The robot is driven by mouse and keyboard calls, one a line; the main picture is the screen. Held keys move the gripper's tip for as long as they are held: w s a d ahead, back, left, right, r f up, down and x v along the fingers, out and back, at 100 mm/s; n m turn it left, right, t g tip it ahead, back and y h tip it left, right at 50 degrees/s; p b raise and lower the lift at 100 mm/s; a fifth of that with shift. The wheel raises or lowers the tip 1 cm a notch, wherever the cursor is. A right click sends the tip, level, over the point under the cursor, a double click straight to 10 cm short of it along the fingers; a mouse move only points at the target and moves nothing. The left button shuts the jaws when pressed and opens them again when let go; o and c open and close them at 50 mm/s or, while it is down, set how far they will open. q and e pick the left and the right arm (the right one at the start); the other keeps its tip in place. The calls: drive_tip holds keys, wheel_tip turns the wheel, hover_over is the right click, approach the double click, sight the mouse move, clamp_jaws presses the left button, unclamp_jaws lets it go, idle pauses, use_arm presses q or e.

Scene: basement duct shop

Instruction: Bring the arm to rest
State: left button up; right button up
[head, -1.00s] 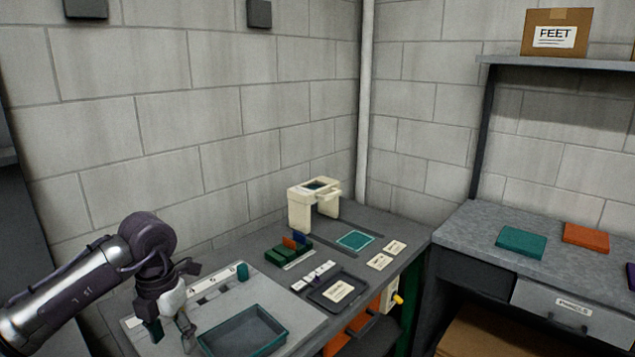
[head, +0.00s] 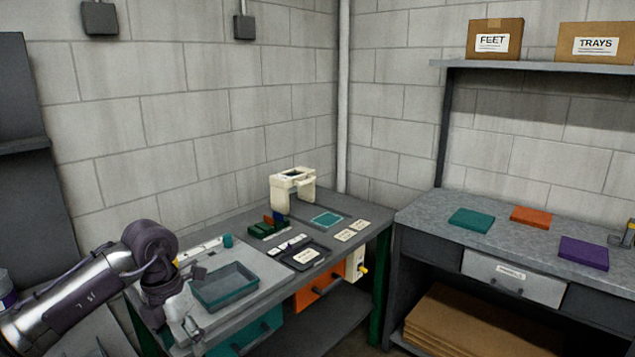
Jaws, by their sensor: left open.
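My left arm comes in from the lower left. Its gripper (head: 188,335) points down at the front left edge of the workbench (head: 345,255), just left of a teal tray (head: 225,287). The gripper is open, and I see nothing between its fingers. Whether it touches the tray or bench cannot be told. My right gripper is out of view.
The bench also holds a cream press-like fixture (head: 293,187), a dark tray with a label (head: 304,256) and a green block rack (head: 268,229). A grey table (head: 420,212) at right carries teal (head: 471,220), orange (head: 530,215) and purple (head: 583,253) panels.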

use_arm(q)
drive_tip(key=w+d+f+n+h, duration=0.1)
drive_tip(key=d+f+n+h, duration=0.2)
drive_tip(key=d+f+h, duration=0.4)
drive_tip(key=w+d+f+n+h, duration=0.1)
drive_tip(key=d+f+n+h, duration=0.1)
drive_tip(key=d+f+h, duration=0.5)
drive_tip(key=a+f+n+t+y, duration=0.3)
drive_tip(key=f+n+t, duration=0.3)
drive_tip(key=f+n, duration=0.3)
drive_tip(key=a+f+n+t+y, duration=0.25)
drive_tip(key=f+n+t, duration=0.35)
drive_tip(key=f+n, duration=0.35)
drive_tip(key=s+a+f+n+g+y, duration=0.2)
drive_tip(key=s+a+f+n+y, duration=0.2)
drive_tip(key=s+f, duration=0.65)
drive_tip(key=s+a+f+n+g+y, duration=0.25)
drive_tip(key=s+f+n+y, duration=0.2)
drive_tip(key=s+f, duration=0.6)
drive_tip(key=s+f+n+g, duration=0.2)
drive_tip(key=s+f+g, duration=0.1)
drive_tip(key=s, duration=1)
drive_tip(key=s+a+f+n+g, duration=0.1)
drive_tip(key=s+f, duration=0.4)
drive_tip(key=s, duration=0.8)
drive_tip(key=shift+s+f+n+g+y, duration=0.2)
drive_tip(key=shift+s+n+g+y, duration=0.2)
drive_tip(key=shift+n+g, duration=0.6)
